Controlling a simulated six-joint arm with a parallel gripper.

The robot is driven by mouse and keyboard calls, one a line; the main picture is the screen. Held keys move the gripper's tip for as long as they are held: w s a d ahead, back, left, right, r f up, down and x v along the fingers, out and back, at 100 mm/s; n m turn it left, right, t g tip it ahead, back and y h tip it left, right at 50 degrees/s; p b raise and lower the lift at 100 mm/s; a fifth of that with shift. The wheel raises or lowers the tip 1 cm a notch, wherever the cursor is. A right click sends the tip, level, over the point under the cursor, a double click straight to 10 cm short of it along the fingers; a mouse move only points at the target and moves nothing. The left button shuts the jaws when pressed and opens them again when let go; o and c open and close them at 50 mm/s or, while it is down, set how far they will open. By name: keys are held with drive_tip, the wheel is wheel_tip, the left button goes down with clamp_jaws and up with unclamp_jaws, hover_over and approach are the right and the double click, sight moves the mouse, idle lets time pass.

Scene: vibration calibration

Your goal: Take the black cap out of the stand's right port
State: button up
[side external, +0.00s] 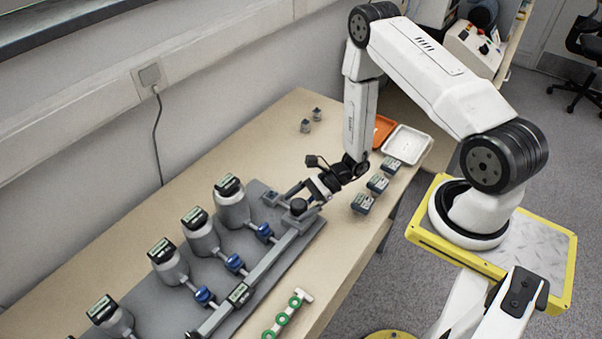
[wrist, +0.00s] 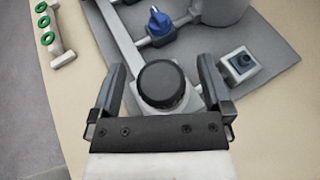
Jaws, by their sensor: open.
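The black cap (wrist: 161,84) is a round, ribbed knob seated on a pale block at the end of the stand's rail, in the middle of the wrist view. It also shows at the right end of the rail in the side view (side external: 298,206). My gripper (wrist: 160,75) is open, with one finger on each side of the cap and a visible gap to each. In the side view my gripper (side external: 318,188) is low over the rail's right end. The stand (side external: 150,309) is a grey plate with several grey vessels and blue valves.
A small square block with a dark round top (wrist: 239,63) sits close to my right finger. A white bar with green rings (side external: 287,314) lies in front of the stand. Several dark modules (side external: 377,184), a white tray (side external: 406,143) and an orange tray (side external: 383,130) are farther right.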

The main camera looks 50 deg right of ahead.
sight(299, 203)
idle(0.3)
clamp_jaws()
drive_tip(key=shift+r, duration=0.2)
drive_tip(key=shift+r, duration=4.85)
